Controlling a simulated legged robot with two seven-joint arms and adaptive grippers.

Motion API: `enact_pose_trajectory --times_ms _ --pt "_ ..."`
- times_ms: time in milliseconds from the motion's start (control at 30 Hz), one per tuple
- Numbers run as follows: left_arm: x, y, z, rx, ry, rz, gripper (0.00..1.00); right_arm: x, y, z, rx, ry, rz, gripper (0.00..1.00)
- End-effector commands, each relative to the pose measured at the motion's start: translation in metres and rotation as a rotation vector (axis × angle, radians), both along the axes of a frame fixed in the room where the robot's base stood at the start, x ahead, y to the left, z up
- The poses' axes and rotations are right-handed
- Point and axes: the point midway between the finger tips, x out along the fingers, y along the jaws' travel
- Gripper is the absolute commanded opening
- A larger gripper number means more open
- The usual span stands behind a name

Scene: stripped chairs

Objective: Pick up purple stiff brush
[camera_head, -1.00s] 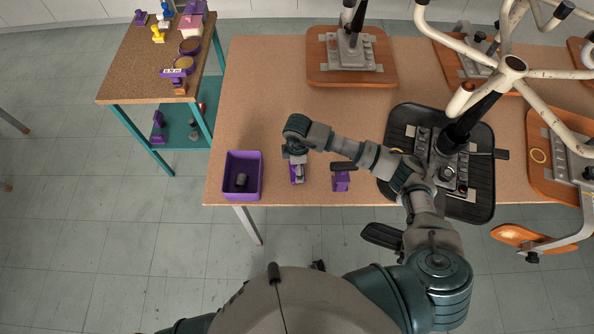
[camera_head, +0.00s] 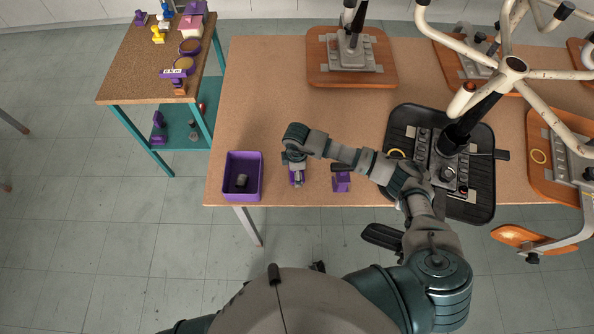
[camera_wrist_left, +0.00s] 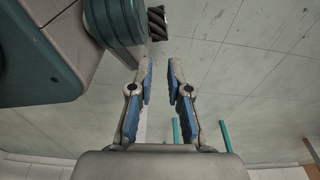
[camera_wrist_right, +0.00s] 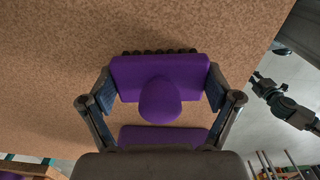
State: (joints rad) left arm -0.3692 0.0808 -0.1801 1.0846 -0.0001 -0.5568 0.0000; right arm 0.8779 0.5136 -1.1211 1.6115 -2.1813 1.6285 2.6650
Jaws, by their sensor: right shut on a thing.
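The purple stiff brush (camera_wrist_right: 160,75) is a purple block with a rounded knob and a row of dark bristles along its far edge in the right wrist view. My right gripper (camera_wrist_right: 160,95) is shut on it, one finger at each end. In the head view the brush (camera_head: 297,181) is mostly hidden under my right gripper (camera_head: 296,167), near the table's front edge. I cannot tell whether it touches the table. My left gripper (camera_wrist_left: 162,80) is open and empty above the floor in the left wrist view; it is outside the head view.
A purple bin (camera_head: 229,190) holding a dark object stands left of the right gripper. Another purple object (camera_head: 341,182) stands to the right. A black chair seat (camera_head: 475,203) with its upturned post is farther right. The table (camera_head: 265,90) is clear behind the gripper.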

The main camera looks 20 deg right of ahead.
Motion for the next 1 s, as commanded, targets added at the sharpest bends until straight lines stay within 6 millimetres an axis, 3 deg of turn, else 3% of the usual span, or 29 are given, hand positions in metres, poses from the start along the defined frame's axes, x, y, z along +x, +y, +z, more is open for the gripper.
enact_pose_trajectory --times_ms 367,567,800,1000 --pt "-0.006 0.005 -0.002 0.007 0.008 -0.002 0.17 0.001 0.000 0.037 0.001 -0.003 0.001 0.46" --pt "-0.009 0.013 -0.003 0.017 0.008 -0.007 0.17 -0.043 -0.016 0.039 -0.001 0.000 0.002 0.46" --pt "-0.013 0.016 -0.006 0.020 0.010 -0.008 0.17 -0.106 -0.037 0.045 -0.001 0.001 0.002 0.46" --pt "-0.010 0.010 -0.005 0.012 0.010 -0.006 0.17 -0.139 -0.048 0.048 -0.002 0.001 0.000 0.46"
